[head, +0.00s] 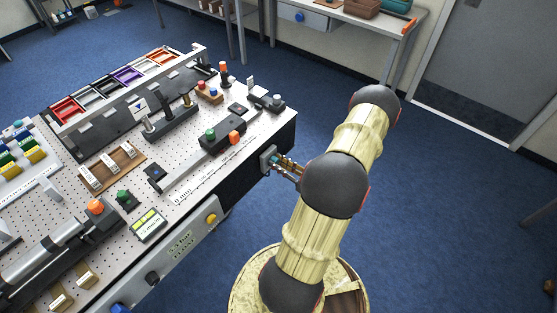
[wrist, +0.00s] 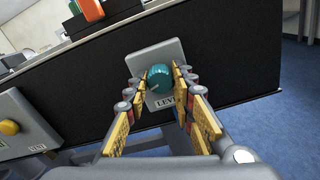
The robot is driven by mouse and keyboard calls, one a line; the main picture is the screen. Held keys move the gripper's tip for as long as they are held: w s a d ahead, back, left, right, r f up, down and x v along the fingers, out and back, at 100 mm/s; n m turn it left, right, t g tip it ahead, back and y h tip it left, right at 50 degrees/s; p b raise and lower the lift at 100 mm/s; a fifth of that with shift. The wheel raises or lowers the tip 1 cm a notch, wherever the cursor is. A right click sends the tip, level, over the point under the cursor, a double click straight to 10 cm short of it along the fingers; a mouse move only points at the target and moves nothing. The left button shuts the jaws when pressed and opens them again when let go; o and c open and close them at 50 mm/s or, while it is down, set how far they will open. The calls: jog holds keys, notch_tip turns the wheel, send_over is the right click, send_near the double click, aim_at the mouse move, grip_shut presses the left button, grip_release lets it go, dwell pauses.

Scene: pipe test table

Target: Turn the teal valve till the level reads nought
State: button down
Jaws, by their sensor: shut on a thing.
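The teal valve (wrist: 160,78) is a round knob with a pale pointer line. It sits on a grey plate (wrist: 168,53) with a label beginning "LEVE" on the table's dark side panel. My gripper (wrist: 158,80) is shut on the knob, with yellow-padded fingers on its left and right sides. In the head view my gripper (head: 285,166) reaches the grey plate (head: 267,159) at the table's right end; the knob is hidden there. A small device with a lit yellow-green screen (head: 148,223) stands near the table's front edge; its reading is too small to make out.
A yellow knob (wrist: 9,127) on its own plate is left of the valve, also seen in the head view (head: 211,218). The pegboard table (head: 75,187) carries several fixtures, including an orange knob (head: 96,206). Blue floor (head: 420,220) is clear to the right.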

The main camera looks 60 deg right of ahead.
jog(key=shift+m+p, duration=0.7)
jog(key=shift+m, duration=0.4)
jog(key=c, duration=1.5)
grip_release()
jog(key=shift+s, duration=0.1)
jog(key=v, duration=1.2)
jog(key=shift+f, duration=0.1)
